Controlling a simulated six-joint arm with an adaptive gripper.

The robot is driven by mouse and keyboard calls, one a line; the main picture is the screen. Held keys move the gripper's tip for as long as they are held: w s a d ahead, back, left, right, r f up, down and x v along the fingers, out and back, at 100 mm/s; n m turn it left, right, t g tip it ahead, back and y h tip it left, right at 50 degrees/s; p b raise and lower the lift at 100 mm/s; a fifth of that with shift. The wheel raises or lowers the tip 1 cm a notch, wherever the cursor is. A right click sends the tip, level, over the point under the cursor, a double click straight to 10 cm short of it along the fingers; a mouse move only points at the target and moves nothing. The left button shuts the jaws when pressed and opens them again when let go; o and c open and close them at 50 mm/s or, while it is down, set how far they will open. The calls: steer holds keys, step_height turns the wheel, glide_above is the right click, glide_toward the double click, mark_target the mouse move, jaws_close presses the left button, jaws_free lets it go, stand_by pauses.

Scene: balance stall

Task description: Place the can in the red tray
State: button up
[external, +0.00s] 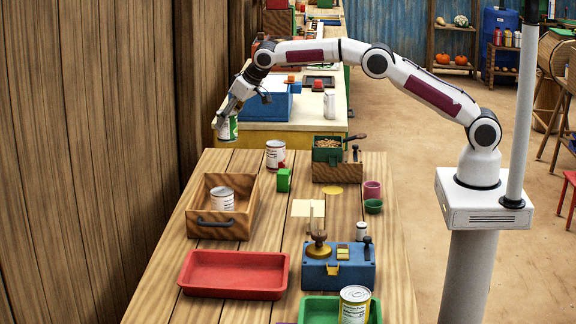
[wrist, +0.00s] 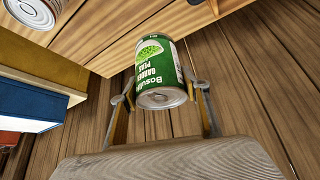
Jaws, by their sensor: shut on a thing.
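My gripper (external: 228,119) is shut on a green can (external: 228,131) at the far left end of the table, where the can hangs near the wooden wall. In the wrist view the can (wrist: 160,75) sits between the fingers of my gripper (wrist: 161,88), and its label reads garden peas, upside down. The red tray (external: 234,259) lies at the near left of the table and looks empty. My gripper is well behind and above it.
A wooden box (external: 240,225) holding a white can stands between the can and the red tray. Another white can (external: 275,153), a green block (external: 284,180) and a blue device (external: 338,272) are on the table.

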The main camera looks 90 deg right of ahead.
steer(key=a+n+y, duration=0.1)
steer(key=a+n, duration=0.1)
steer(key=a, duration=1.5)
steer(key=n+y, duration=0.4)
steer(key=n, duration=0.3)
glide_above(260, 277)
steer(key=shift+f, duration=2.4)
steer(key=shift+f, duration=0.15)
steer(key=shift+f, duration=2.35)
steer(key=shift+f, duration=0.15)
steer(key=shift+f, duration=2.35)
